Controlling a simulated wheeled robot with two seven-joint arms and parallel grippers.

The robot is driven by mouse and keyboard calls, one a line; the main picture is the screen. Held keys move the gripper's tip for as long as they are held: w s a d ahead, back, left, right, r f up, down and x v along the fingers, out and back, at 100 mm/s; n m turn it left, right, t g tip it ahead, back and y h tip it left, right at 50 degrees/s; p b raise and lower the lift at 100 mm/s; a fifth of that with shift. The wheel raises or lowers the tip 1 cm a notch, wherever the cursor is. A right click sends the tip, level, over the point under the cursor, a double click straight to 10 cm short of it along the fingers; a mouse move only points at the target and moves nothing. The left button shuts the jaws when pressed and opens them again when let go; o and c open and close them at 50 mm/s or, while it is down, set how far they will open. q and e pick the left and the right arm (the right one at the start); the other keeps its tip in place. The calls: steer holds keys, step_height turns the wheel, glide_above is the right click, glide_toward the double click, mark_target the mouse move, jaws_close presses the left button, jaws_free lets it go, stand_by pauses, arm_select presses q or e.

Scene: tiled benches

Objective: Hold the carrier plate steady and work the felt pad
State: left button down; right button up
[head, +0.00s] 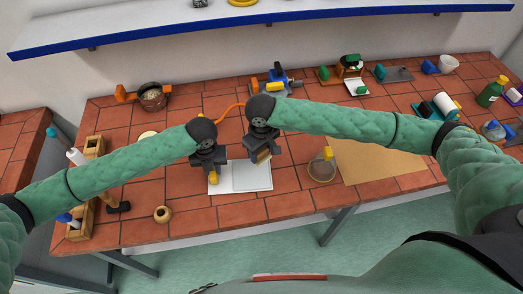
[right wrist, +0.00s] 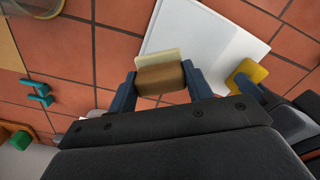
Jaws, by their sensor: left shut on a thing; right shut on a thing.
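The white carrier plate (head: 250,178) lies flat on the tiled bench and fills the upper middle of the right wrist view (right wrist: 190,35). My left gripper (head: 212,172) is shut on a yellow grip (head: 213,179) at the plate's left side; the yellow part also shows in the right wrist view (right wrist: 250,72). My right gripper (head: 262,153) is shut on the felt pad, a brown block (right wrist: 161,80) with a cream layer (right wrist: 158,58), near the plate's far edge. I cannot tell whether the pad touches the plate.
A round glass dish (head: 321,170) with a yellow part stands right of the plate, by a tan sheet (head: 380,160). A small tan pot (head: 163,214) and a hammer (head: 120,207) lie to the left. A blue and yellow device (head: 275,82) stands behind. Bare tiles lie in front.

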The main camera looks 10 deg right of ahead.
mark_target(262, 161)
steer(key=shift+f, duration=0.15)
steer(key=shift+f, duration=1.85)
steer(key=shift+s+f, duration=0.1)
steer(key=shift+f, duration=0.55)
stand_by(0.3)
